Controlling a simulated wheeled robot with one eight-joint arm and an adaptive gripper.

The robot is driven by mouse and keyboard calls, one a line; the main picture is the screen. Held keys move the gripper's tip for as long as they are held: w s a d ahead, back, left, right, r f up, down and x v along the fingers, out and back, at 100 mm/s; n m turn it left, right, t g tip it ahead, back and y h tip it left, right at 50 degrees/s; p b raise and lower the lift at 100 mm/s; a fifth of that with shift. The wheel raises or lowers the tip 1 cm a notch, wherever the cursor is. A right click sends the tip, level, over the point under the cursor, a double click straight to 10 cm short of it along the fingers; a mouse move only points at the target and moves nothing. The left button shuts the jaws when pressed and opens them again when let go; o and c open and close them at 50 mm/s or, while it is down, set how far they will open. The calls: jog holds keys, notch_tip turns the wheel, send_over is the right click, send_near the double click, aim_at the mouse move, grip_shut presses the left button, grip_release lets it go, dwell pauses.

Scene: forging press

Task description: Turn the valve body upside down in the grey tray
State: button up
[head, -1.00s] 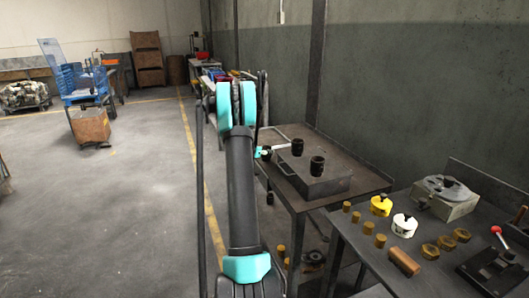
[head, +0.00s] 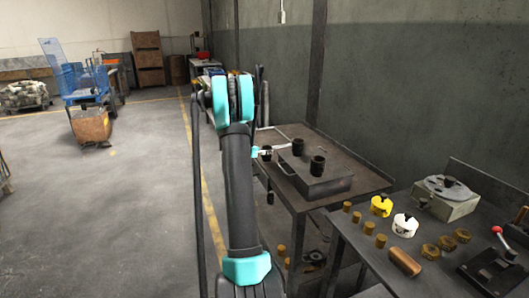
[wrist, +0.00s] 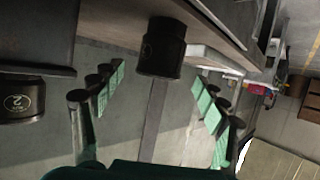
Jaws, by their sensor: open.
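I cannot tell which one the task means. In the wrist view a dark cylindrical body (wrist: 162,48) lies ahead, between the lines of my fingers. Another, marked with a 2 (wrist: 22,104), is at the left edge. My gripper (wrist: 160,88) is open, its green-padded fingers spread apart with nothing between them. In the head view my arm mostly hides the gripper.
The nearer bench at right carries a yellow pot (head: 381,206), a white pot (head: 404,225), several brass pieces (head: 431,251), a brown cylinder (head: 404,262) and a grey device (head: 446,199). A wall stands behind the tables.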

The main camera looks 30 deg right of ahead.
jog(key=v, duration=0.8)
jog(key=shift+a, duration=0.2)
jog(key=s+a+f+n+y, duration=0.2)
jog(key=s+a+n+y, duration=0.2)
jog(key=s+a, duration=0.8)
jog(key=s+a+f+n+g+y, duration=0.1)
jog(key=s+a+f+n+y, duration=0.2)
jog(key=s+a, duration=0.9)
jog(key=s+a+f+n+y, duration=0.2)
jog(key=s+a+n+y, duration=0.3)
jog(key=s+a, duration=0.7)
jog(key=a+n, duration=0.1)
jog(key=a, duration=0.3)
jog(key=shift+a+f, duration=0.25)
jog(key=shift+f, duration=0.15)
jog(key=shift+w, duration=0.1)
